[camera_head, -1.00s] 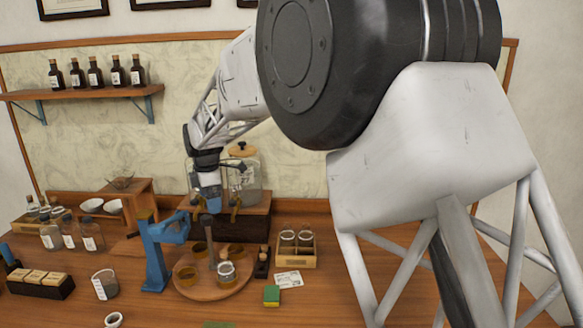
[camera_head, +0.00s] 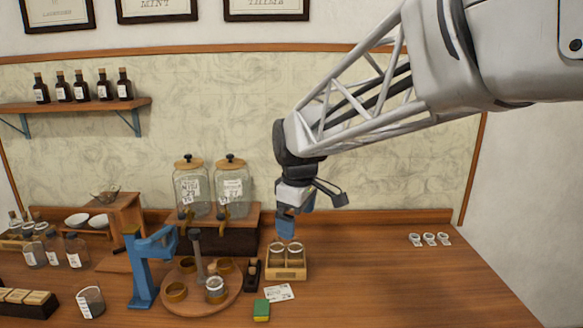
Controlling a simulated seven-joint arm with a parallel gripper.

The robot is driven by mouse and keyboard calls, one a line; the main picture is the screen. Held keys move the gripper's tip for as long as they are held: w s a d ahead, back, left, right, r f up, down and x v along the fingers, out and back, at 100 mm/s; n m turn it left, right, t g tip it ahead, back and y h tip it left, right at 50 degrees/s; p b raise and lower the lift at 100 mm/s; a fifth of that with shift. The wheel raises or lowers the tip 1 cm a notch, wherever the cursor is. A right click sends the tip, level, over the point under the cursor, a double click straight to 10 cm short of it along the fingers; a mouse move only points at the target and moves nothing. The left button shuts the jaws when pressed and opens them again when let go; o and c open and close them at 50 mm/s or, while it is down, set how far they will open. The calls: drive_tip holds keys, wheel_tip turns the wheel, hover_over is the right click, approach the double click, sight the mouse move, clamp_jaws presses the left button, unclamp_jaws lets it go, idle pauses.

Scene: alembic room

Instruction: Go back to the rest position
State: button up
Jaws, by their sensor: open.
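My gripper (camera_head: 312,203) is in the camera_head view, in the air right of the two glass dispensers. Its jaws are open, with a dark finger spread to the right and a blue part hanging down. I see nothing held in it. It appears above a small wooden box (camera_head: 286,273) that holds two jars (camera_head: 277,250). A gap shows between the gripper and the jars, though the depth is hard to judge.
Two dispensers (camera_head: 192,190) stand on a wooden stand. A round tray (camera_head: 213,308) with cups, a blue press (camera_head: 141,262) and a green-yellow sponge (camera_head: 261,310) are at front. Three small white items (camera_head: 429,239) lie at right. The table's right side is mostly clear.

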drive_tip(key=s+d+f+m, duration=0.2)
drive_tip(key=s+d+m, duration=0.2)
drive_tip(key=s, duration=0.5)
drive_tip(key=s+d+f+m+t, duration=0.1)
drive_tip(key=s+d+f+m, duration=0.1)
drive_tip(key=s+d+m, duration=0.2)
drive_tip(key=s+d+f+m, duration=0.2)
drive_tip(key=s+d+m, duration=0.2)
drive_tip(key=s+d, duration=0.5)
drive_tip(key=s, duration=0.5)
drive_tip(key=shift+s+d+f+m+h, duration=0.2)
drive_tip(key=shift+f+m+h, duration=0.1)
drive_tip(key=shift+f+m, duration=0.1)
